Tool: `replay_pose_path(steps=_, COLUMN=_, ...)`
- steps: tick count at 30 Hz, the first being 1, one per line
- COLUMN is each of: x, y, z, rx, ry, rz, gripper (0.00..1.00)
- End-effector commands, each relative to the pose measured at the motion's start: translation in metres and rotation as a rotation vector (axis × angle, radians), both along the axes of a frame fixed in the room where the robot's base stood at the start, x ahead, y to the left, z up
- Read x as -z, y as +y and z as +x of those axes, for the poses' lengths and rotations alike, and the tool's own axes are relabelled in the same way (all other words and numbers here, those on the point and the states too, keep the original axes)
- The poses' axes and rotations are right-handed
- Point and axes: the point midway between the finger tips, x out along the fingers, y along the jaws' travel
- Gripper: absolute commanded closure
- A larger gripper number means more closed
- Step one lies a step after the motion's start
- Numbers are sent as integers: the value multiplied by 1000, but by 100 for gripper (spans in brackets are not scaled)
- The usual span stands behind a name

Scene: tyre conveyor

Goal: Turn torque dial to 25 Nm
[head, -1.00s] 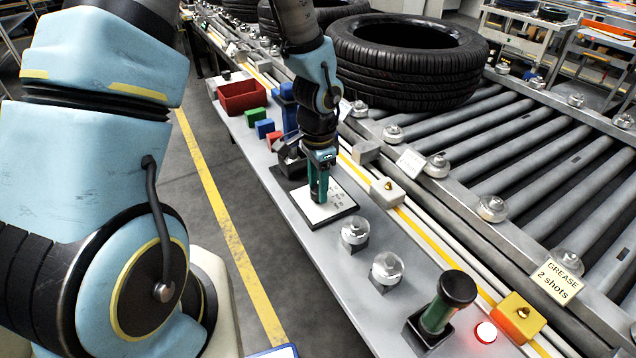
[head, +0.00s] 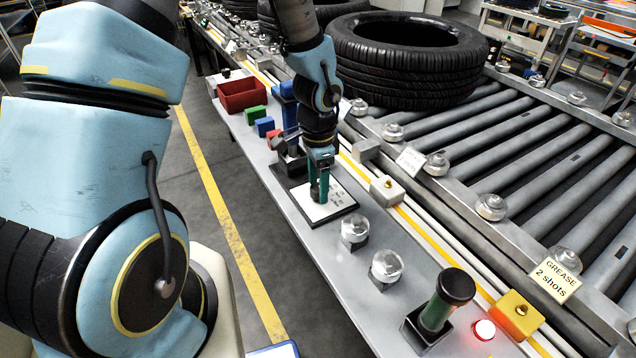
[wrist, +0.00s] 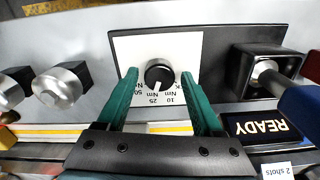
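The torque dial is a round black knob (wrist: 159,74) on a white plate (wrist: 210,45) in the wrist view. The plate carries 10, 25 and 50 Nm marks, upside down in this view. The knob's white pointer faces the 25 Nm mark. My gripper (wrist: 159,76) has its two green fingers on either side of the knob, with a visible gap on each side. In the head view, my gripper (head: 319,194) points down over the white plate (head: 335,203), and its fingers hide the knob.
Clear domed knobs (head: 387,266) and a green-handled lever (head: 438,308) stand along the bench nearer me. A red lamp (head: 484,329) is lit beside the lever. A red bin (head: 242,95) stands farther back. A READY display (wrist: 262,126) is right of the plate. The roller conveyor holds a tyre (head: 405,75).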

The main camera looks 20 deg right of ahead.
Motion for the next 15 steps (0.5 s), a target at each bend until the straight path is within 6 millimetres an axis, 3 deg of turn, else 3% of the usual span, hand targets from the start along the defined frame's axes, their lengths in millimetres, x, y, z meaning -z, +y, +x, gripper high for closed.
replay_pose_path(steps=10, x=-1, y=0, z=0, rx=-1, ry=1, rz=1, gripper=24)
replay_pose_path(steps=15, x=-20, y=0, z=1, rx=-2, ry=-2, rz=-2, gripper=24)
